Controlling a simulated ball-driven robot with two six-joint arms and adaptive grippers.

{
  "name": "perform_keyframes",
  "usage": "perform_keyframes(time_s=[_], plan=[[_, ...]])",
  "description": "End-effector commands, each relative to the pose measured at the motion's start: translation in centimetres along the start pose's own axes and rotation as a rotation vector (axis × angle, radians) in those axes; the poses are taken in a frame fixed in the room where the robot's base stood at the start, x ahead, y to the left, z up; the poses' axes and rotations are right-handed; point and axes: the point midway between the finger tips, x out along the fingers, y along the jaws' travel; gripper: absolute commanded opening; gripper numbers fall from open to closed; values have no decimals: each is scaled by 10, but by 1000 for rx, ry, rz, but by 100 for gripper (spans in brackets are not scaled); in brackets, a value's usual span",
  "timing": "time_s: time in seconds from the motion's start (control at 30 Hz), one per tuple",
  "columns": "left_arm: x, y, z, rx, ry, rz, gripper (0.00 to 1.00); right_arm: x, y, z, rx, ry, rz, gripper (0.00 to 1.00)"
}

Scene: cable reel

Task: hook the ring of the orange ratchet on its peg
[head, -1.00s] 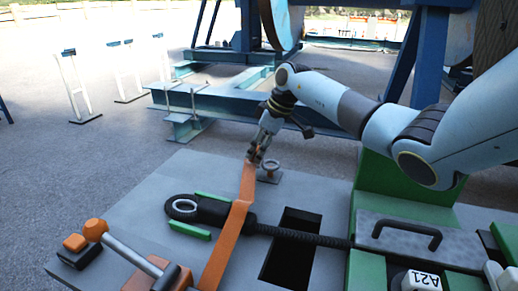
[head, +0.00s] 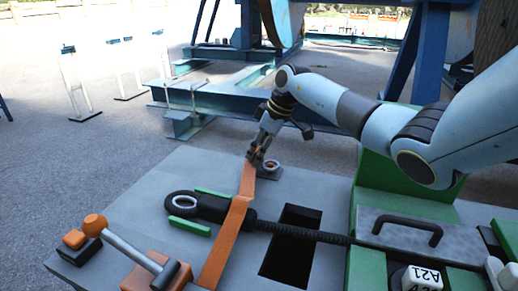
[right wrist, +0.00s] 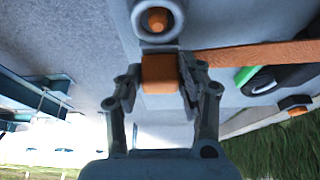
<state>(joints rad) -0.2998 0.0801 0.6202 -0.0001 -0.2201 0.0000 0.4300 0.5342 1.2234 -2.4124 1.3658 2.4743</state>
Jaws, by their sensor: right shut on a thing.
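My right gripper (head: 254,158) is shut on the end of the orange strap (head: 237,216). In the right wrist view, the fingers (right wrist: 158,88) flank an orange block (right wrist: 160,73) at the strap's end. Just beyond the block is a grey ring (right wrist: 138,22) with an orange peg tip (right wrist: 157,18) showing inside it. The ring also shows in the head view (head: 271,162), beside the fingertips over a small plate. I cannot tell how far down the peg the ring sits. The strap runs back to the orange ratchet (head: 145,272). My left gripper is out of view.
A lever with an orange knob (head: 95,223) extends from the ratchet. A black cable (head: 300,233) with a looped end lies between green guides (head: 190,227) and crosses a dark rectangular opening (head: 291,250). A grey handled cover (head: 410,240) is at the right.

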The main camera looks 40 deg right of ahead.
Motion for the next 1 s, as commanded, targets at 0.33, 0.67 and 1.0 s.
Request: perform_keyframes(time_s=[0.33, 0.67, 1.0], plan=[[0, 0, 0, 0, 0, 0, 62, 0, 0, 0, 0, 1, 0, 0], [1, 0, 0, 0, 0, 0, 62, 5, 0, 1, 0, 1, 0, 0], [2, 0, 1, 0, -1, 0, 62, 10, 0, 3, 1, 1, 0, 0]])
